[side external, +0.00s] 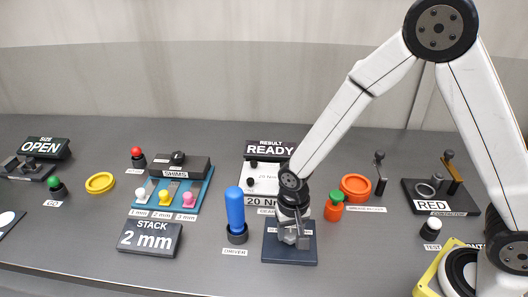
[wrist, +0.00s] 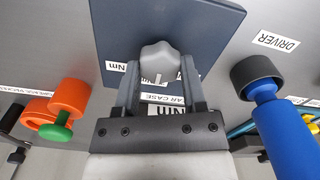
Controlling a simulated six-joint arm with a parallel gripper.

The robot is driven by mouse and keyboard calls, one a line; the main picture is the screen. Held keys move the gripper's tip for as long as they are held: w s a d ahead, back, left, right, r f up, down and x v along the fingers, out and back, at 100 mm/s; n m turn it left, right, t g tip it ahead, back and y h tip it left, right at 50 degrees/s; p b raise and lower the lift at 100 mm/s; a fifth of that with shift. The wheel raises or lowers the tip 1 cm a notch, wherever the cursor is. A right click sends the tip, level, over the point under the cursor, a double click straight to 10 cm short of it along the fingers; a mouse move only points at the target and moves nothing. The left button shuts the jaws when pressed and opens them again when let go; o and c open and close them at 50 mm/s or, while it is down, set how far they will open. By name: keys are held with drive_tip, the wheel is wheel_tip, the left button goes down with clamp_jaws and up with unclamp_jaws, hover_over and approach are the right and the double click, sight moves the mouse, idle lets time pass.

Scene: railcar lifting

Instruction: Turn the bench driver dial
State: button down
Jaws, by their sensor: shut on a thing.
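The bench driver dial is a light grey lobed knob (wrist: 160,60) on a dark blue plate (wrist: 215,25). My gripper (wrist: 160,76) points down over the plate, with one finger on each side of the knob, and is shut on it. In the side view my gripper (side external: 292,240) stands upright above the dark plate (side external: 290,256) and hides most of the dial. Printing on the plate is partly covered by my fingers.
A blue-handled driver (side external: 236,210) stands upright in a dark holder to the left. An orange and green piece (side external: 334,206) and an orange ring (side external: 355,187) sit close on the right. The READY sign (side external: 270,148) stands behind. Bare bench (side external: 350,250) lies in front right.

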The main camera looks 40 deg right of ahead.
sight(290, 233)
drive_tip(key=shift+n, duration=0.4)
drive_tip(key=n, duration=0.9)
drive_tip(key=shift+a, duration=0.1)
idle(0.3)
drive_tip(key=shift+c, duration=0.7)
unclamp_jaws()
drive_tip(key=shift+r, duration=0.1)
drive_tip(key=shift+r, duration=3.85)
